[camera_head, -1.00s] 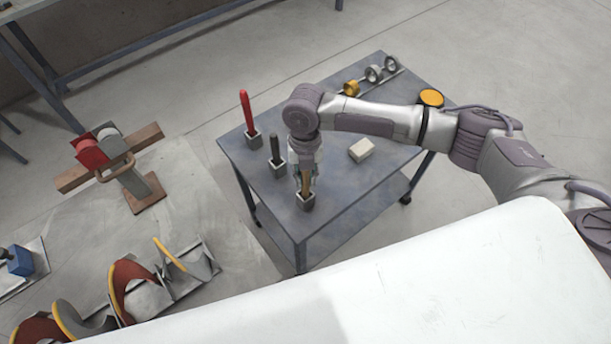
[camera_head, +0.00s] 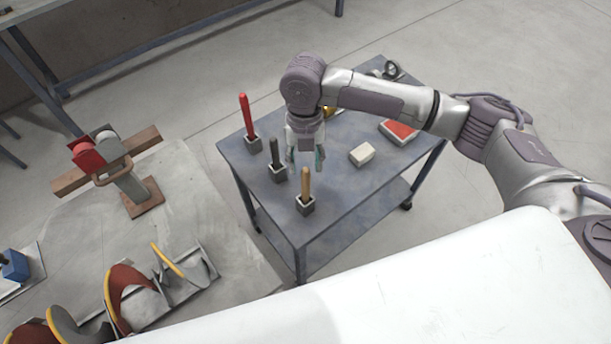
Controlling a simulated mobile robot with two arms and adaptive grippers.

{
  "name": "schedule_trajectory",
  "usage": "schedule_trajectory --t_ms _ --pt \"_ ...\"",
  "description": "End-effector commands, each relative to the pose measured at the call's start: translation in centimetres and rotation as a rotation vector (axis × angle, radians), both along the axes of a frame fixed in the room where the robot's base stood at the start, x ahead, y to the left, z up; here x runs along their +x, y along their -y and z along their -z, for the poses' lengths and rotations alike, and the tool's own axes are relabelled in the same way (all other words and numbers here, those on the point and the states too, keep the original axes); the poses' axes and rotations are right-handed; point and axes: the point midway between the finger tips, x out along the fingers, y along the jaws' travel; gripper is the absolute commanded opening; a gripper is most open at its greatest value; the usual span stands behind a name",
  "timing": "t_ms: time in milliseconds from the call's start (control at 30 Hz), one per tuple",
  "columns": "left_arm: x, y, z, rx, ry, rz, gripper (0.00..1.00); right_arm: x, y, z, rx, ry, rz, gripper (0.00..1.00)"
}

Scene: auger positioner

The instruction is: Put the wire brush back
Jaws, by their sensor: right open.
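A tool with a light wooden handle (camera_head: 306,184), which looks like the wire brush, stands upright in the nearest small grey holder (camera_head: 304,206) on the blue-grey cart (camera_head: 344,208). Its lower end is hidden inside the holder. My right gripper (camera_head: 306,164) hangs above and behind the handle, pointing down, open and empty, apart from it. A dark-handled tool (camera_head: 274,154) and a red-handled tool (camera_head: 245,112) stand in two more holders along the cart's left edge. My left gripper is not in view.
A pale block (camera_head: 362,155) and a red-and-white box (camera_head: 399,131) lie on the cart; rings (camera_head: 390,70) sit at its back, partly behind my arm. A bench with auger pieces (camera_head: 130,285) and a red clamp stand (camera_head: 120,170) is at left.

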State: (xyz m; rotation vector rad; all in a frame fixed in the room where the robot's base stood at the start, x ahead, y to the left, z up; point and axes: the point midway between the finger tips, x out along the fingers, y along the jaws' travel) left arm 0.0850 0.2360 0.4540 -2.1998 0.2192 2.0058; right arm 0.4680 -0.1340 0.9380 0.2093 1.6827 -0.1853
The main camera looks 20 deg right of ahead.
Motion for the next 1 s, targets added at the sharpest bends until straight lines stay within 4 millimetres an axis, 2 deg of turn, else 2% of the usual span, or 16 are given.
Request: schedule_trajectory --t_ms 200,333,533,1000 --pt "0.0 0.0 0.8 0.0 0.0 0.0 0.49 0.5 0.1 -3.8 0.0 0.002 0.0 0.46" --pt "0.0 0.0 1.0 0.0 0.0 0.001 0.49 0.6 0.2 -5.0 0.0 0.001 0.0 0.46" --pt "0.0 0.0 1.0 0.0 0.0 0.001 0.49 0.6 0.2 -5.4 0.0 0.0 -0.001 0.46" --pt "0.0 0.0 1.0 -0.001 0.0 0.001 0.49 0.3 -0.2 -4.9 0.006 0.0 0.011 0.46"
